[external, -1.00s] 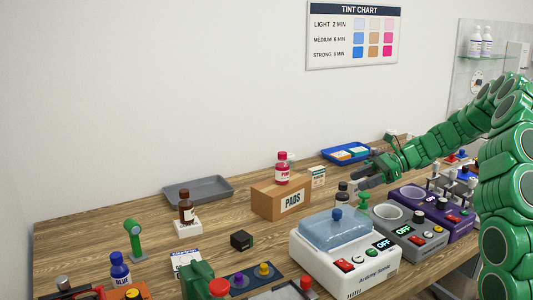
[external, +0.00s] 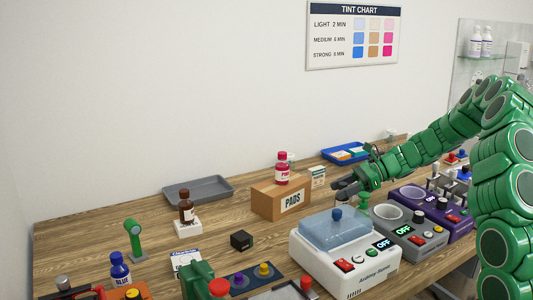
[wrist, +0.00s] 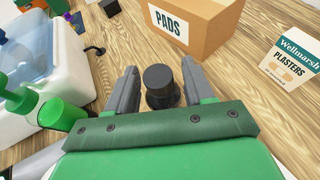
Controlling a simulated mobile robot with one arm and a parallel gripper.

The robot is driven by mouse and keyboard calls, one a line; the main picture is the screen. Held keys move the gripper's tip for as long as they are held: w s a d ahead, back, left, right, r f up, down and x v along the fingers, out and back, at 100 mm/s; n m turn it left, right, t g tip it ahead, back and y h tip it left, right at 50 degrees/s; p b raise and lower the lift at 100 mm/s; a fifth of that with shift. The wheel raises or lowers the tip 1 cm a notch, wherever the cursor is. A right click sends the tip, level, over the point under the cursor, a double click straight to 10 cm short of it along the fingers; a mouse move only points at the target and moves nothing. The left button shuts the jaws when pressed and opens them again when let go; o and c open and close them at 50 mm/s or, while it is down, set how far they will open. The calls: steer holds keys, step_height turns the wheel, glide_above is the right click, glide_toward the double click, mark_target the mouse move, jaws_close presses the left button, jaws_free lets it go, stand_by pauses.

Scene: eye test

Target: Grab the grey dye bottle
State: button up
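A bottle with a black cap (wrist: 158,78) stands between my two fingers in the wrist view. Its body below the cap is dark and mostly hidden, so I cannot read its label. My gripper (wrist: 160,90) is open, with a finger on each side of the bottle and a visible gap on both sides. In the external view my gripper (external: 345,186) is low over the table behind the white machine and mostly covers the bottle there.
The pads box (external: 281,200) with a pink bottle (external: 282,170) on it stands left of my gripper. The white machine (external: 342,262) is in front, with a green knobbed item (external: 364,199) close by. A plasters box (wrist: 290,60) stands at right in the wrist view.

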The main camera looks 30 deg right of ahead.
steer(key=c, duration=0.9)
steer(key=shift+r, duration=0.1)
